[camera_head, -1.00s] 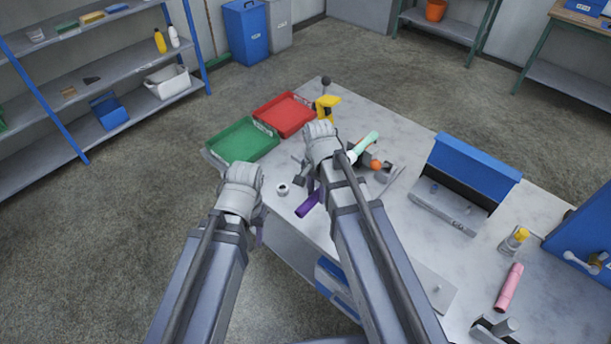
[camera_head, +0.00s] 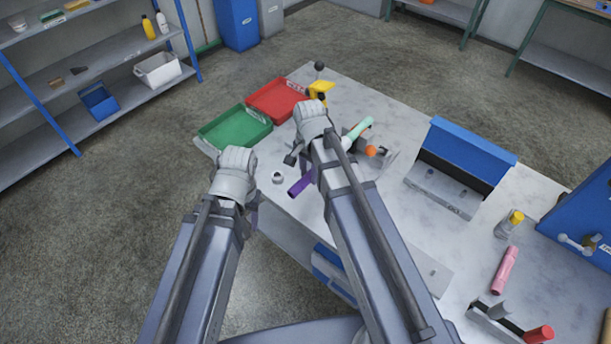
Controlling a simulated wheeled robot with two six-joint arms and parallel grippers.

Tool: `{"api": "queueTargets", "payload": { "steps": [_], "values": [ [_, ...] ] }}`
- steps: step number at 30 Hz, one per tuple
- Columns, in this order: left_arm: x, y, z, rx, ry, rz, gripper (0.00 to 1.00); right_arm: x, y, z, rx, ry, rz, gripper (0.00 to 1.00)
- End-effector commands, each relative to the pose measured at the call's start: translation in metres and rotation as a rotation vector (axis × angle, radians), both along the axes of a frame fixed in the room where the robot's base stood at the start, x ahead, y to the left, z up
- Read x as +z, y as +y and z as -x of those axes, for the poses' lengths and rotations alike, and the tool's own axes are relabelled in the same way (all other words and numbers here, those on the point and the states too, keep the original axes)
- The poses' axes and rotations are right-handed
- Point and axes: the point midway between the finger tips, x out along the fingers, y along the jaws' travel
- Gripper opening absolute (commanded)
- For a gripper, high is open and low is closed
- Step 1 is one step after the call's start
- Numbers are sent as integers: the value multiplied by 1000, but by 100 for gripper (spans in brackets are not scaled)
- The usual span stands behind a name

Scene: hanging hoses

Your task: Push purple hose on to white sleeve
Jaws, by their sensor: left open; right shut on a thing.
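The purple hose (camera_head: 299,187) shows as a short piece over the table's left front part, just left of my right forearm. Its upper end is hidden. My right gripper (camera_head: 311,128) is over the table above and behind the hose. It appears shut on the hose, but its fingertips are mostly hidden by the arm. I cannot clearly make out the white sleeve; a small white ring (camera_head: 278,177) sits left of the purple hose. My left gripper (camera_head: 240,185) is open and seems empty beside the table's left edge, apart from the hose.
Green tray (camera_head: 207,146) and red tray (camera_head: 252,101) stand at the back left. A mint hose (camera_head: 361,127) and an orange knob (camera_head: 371,150) are right of my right gripper. A blue-topped unit (camera_head: 468,150) and pink hose (camera_head: 506,270) are farther right.

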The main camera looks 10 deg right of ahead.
Motion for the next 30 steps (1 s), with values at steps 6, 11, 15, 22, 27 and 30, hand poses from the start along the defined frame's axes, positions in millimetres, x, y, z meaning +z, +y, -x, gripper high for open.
{"api": "queueTargets", "payload": {
  "steps": [6,11,15,22,27,30],
  "values": [
    [0,0,0,0,0,0,50,0,-17,-14,-2,0,0,0],
    [0,0,0,0,0,0,50,0,-27,-22,-1,0,0,0],
    [0,0,0,0,0,0,50,0,-31,-25,0,0,0,0],
    [1,0,0,0,0,0,50,1,-32,-25,0,0,0,0],
    [1,0,0,0,0,0,50,1,-32,-25,0,0,0,0],
    [1,0,0,0,0,0,50,0,-32,-25,0,0,0,0]
  ]
}}
